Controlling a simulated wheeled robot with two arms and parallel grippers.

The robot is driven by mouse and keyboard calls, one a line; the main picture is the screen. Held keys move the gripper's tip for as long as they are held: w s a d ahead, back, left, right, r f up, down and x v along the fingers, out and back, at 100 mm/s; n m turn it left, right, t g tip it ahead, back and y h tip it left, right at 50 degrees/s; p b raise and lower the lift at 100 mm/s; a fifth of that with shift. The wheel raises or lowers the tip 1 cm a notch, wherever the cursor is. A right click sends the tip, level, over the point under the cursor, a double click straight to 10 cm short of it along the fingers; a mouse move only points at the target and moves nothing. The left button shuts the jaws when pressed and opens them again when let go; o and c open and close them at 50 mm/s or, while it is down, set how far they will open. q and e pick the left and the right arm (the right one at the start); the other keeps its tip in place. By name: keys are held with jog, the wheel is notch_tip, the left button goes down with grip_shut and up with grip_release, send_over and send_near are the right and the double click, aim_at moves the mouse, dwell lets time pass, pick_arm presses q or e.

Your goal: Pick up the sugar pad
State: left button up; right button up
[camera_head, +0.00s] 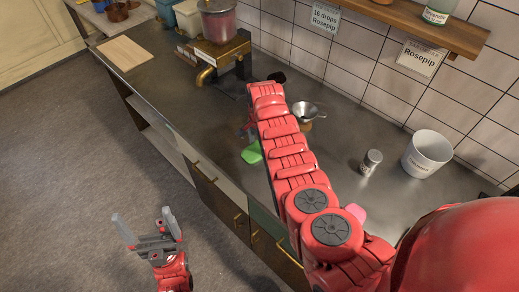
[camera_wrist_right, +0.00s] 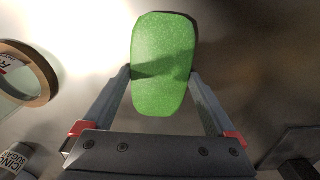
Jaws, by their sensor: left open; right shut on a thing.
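The sugar pad is a flat, bright green, rounded slab (camera_wrist_right: 162,50). In the head view its green end (camera_head: 252,154) shows beside my right arm over the dark counter. My right gripper (camera_wrist_right: 162,76) is shut on the pad, with one finger against each long side. In the head view the right arm hides most of that gripper. I cannot tell whether the pad touches the counter. My left gripper (camera_head: 143,217) is open and empty, low over the floor in front of the counter.
A metal strainer (camera_head: 306,111), a small shaker (camera_head: 370,162) and a white bucket (camera_head: 427,154) stand on the counter. A brass-tapped machine (camera_head: 222,60) and a wooden board (camera_head: 124,53) are further left. A tiled wall and shelf (camera_head: 420,25) stand behind.

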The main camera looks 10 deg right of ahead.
jog(key=shift+c, duration=1.2)
jog(key=shift+r, duration=0.1)
